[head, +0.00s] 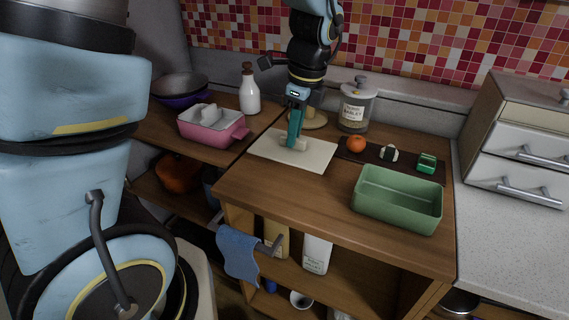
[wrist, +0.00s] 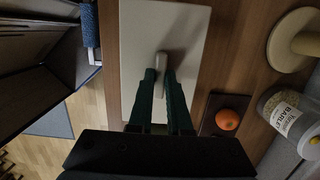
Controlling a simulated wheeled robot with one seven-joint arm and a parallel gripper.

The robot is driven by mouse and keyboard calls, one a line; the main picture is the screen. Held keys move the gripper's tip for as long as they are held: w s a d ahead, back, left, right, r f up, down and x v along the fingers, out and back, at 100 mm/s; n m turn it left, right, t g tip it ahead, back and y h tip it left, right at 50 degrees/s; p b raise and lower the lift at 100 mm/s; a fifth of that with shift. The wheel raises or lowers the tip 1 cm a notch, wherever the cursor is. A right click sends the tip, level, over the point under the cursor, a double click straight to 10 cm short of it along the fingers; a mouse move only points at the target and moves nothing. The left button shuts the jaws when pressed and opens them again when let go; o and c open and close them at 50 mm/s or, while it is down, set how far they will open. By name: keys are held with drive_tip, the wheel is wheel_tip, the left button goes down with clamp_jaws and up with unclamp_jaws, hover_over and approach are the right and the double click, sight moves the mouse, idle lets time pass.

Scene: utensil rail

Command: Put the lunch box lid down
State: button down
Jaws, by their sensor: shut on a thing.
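The lunch box lid (head: 268,146) is a flat cream rectangle with a raised bar handle in its middle. It is level at the counter top, left of the dark mat; I cannot tell whether it rests on the wood or hangs just above it. My gripper (head: 294,142) points down and is shut on the handle. In the wrist view the lid (wrist: 187,25) spreads under my gripper (wrist: 163,82), with the handle (wrist: 161,66) between the fingertips. The green lunch box (head: 385,207) stands open and looks empty at the counter's front right.
A dark mat (head: 373,157) holds an orange (head: 356,144), a rice ball (head: 389,153) and a small green box (head: 427,163). A barley jar (head: 356,108) stands behind. A pink dish (head: 209,130) and white bottle (head: 249,92) are left. Bare wood lies in front of the lid.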

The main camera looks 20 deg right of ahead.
sight(296, 150)
wheel_tip(296, 150, down, 7)
drive_tip(key=shift+f+p, duration=0.2)
drive_tip(key=shift+p, duration=0.3)
drive_tip(key=shift+f, duration=0.1)
drive_tip(key=c, duration=0.9)
unclamp_jaws()
drive_tip(key=shift+o, duration=0.2)
drive_tip(key=r, duration=0.4)
drive_tip(key=s+d+r+b, duration=0.1)
drive_tip(key=r, duration=0.7)
drive_tip(key=shift+s+d, duration=0.15)
drive_tip(key=shift+d, duration=0.05)
drive_tip(key=w+a+f+n, duration=0.1)
drive_tip(key=a+f+n, duration=0.1)
drive_tip(key=a+n, duration=1)
drive_tip(key=w+a+f+n+h, duration=0.1)
drive_tip(key=a+f+n, duration=0.1)
drive_tip(key=a+n, duration=1.1)
drive_tip(key=shift+w+a+f+n+h, duration=0.25)
drive_tip(key=shift+w+a+n+h, duration=0.05)
drive_tip(key=shift+a, duration=0.65)
